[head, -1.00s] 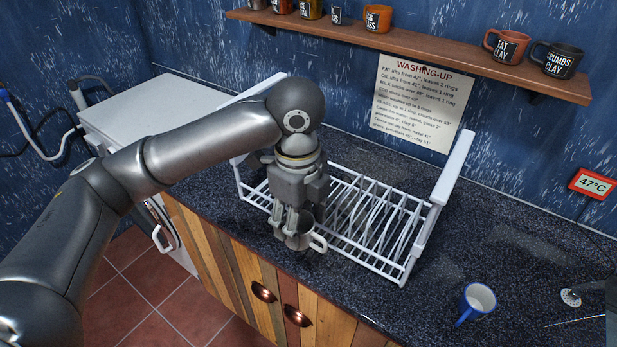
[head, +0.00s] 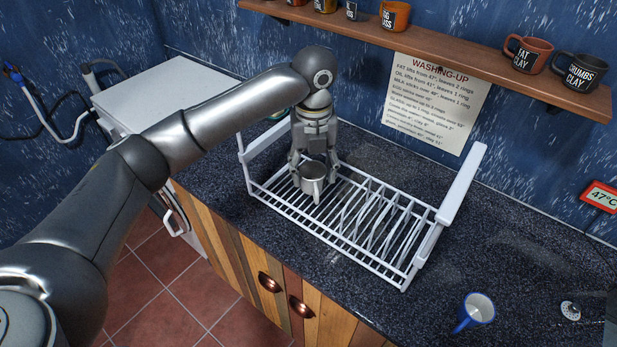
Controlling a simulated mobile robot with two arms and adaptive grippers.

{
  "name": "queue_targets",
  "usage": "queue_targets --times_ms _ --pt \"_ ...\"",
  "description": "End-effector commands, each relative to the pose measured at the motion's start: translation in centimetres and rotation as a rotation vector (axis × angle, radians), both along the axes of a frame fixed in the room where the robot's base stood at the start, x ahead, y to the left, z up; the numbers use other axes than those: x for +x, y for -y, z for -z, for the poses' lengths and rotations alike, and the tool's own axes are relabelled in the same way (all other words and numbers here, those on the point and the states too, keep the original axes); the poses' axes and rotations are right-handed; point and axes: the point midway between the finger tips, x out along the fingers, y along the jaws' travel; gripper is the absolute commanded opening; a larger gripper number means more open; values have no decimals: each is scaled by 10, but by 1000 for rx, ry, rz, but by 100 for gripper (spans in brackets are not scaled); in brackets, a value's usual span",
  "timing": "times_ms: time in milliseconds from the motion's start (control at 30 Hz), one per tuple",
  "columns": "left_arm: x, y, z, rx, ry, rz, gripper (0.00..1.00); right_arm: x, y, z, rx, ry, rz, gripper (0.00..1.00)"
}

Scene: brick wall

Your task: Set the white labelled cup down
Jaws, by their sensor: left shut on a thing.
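My left gripper (head: 314,160) points down over the left part of the white dish rack (head: 463,187). It is shut on a pale cup (head: 313,182), whose handle faces the front of the counter. I see no label on the cup from here. The cup is at or just above the rack's wires; I cannot tell whether it touches them. My right gripper is not in view.
A blue mug with a white inside (head: 478,308) is on the dark counter (head: 390,306) at the front right. A wooden shelf (head: 450,42) with several mugs hangs above. The counter right of the rack is mostly clear.

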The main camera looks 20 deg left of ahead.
Motion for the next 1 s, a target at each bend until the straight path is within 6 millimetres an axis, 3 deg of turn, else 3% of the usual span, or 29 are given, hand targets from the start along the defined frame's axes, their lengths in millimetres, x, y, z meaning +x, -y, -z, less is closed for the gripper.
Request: queue_targets --times_ms 200,367,600,1000 --pt "22 -15 34 1 -4 -1 26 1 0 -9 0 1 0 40" --pt "29 -19 45 0 -2 1 26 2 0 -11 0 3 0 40" --pt "31 -21 73 1 -3 2 26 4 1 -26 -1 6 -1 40" --pt "31 -21 82 0 -1 3 26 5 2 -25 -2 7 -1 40"
